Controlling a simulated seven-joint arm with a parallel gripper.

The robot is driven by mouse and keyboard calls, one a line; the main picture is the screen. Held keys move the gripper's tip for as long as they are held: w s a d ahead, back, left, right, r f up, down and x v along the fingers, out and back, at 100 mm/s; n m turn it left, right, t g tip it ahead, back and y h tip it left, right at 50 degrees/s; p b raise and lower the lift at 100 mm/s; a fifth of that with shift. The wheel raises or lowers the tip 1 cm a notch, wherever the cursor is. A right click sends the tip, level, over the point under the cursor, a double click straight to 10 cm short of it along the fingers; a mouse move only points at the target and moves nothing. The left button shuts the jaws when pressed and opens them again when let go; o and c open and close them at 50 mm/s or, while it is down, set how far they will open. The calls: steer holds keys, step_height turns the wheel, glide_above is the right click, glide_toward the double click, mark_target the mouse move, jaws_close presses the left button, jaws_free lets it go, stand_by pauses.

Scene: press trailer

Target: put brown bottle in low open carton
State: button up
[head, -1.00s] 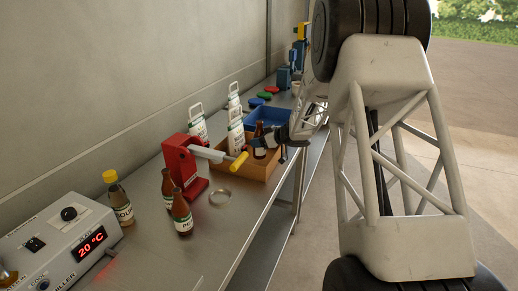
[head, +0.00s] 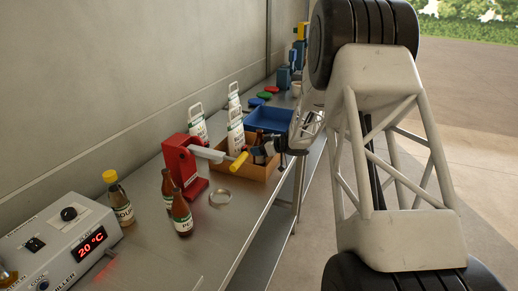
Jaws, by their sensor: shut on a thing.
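The low open carton (head: 258,173) is an orange-brown box on the bench, right of the red press. My gripper (head: 268,149) is over the carton, shut on a brown bottle (head: 259,156). The bottle looks upright, with its lower part behind the press's yellow handle and the carton's near wall. I cannot tell whether it touches the carton floor.
The red press (head: 181,164) has a lever with a yellow handle (head: 238,162) reaching close to the carton. A blue crate (head: 270,121) is behind the carton. White-labelled carriers (head: 235,138) stand nearby. A yellow-capped bottle (head: 121,205) and the chiller (head: 65,240) are at left.

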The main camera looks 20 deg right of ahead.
steer(key=shift+f, duration=0.1)
steer(key=o, duration=1.3)
steer(key=shift+v, duration=0.8)
steer(key=v, duration=1)
steer(key=shift+s+d+r, duration=0.1)
steer(key=shift+r, duration=0.2)
